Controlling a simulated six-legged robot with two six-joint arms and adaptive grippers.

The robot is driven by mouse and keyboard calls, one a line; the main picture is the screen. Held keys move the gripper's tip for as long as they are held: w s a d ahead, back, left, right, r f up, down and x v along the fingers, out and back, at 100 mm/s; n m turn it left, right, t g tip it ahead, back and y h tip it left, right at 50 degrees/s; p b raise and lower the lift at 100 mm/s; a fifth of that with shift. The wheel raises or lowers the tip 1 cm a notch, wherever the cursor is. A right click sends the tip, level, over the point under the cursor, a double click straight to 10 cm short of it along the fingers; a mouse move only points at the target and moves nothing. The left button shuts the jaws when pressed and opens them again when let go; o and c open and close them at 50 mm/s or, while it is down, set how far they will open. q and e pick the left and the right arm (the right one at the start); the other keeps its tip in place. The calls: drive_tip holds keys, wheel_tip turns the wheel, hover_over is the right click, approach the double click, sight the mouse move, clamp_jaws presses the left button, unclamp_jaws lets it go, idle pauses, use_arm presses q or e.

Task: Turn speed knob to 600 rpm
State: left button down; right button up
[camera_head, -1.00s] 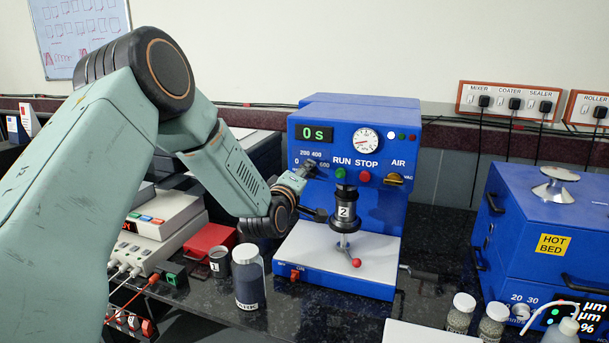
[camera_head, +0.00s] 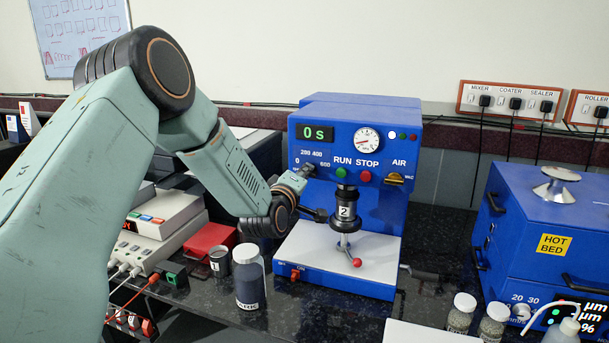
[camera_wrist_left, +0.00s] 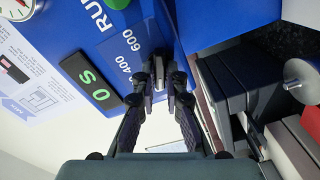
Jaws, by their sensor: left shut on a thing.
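The speed knob (camera_wrist_left: 168,66) is on the front of the blue machine (camera_head: 350,285), beside a printed scale. It is mostly hidden by my fingers, and I cannot read its pointer. The scale's 400 and 600 marks show in the left wrist view, and 0 to 600 in the head view. My left gripper (camera_wrist_left: 168,82) is shut on the knob, its fingers on either side of it; in the head view the gripper (camera_head: 307,174) meets the panel left of the green RUN button (camera_head: 340,173). The display (camera_head: 314,133) reads 0 s. My right gripper is not in view.
The red STOP button (camera_head: 365,177) and a black cylinder marked 2 (camera_head: 345,210) are right of the gripper. A dark-filled jar (camera_head: 249,280) and a red box (camera_head: 208,248) stand below my left arm. A blue hot bed unit (camera_head: 540,230) is at right.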

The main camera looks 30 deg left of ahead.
use_arm(q)
drive_tip(key=m+p, duration=0.3)
drive_tip(key=m, duration=0.6)
drive_tip(key=m+p, duration=0.3)
drive_tip(key=m, duration=0.5)
drive_tip(key=m+p, duration=0.3)
drive_tip(key=m, duration=0.6)
drive_tip(key=shift+w+d+m+p, duration=0.1)
drive_tip(key=shift+d+m+p, duration=0.2)
drive_tip(key=shift+d+p, duration=0.1)
idle(0.4)
drive_tip(key=c, duration=1.4)
unclamp_jaws()
drive_tip(key=v, duration=1.2)
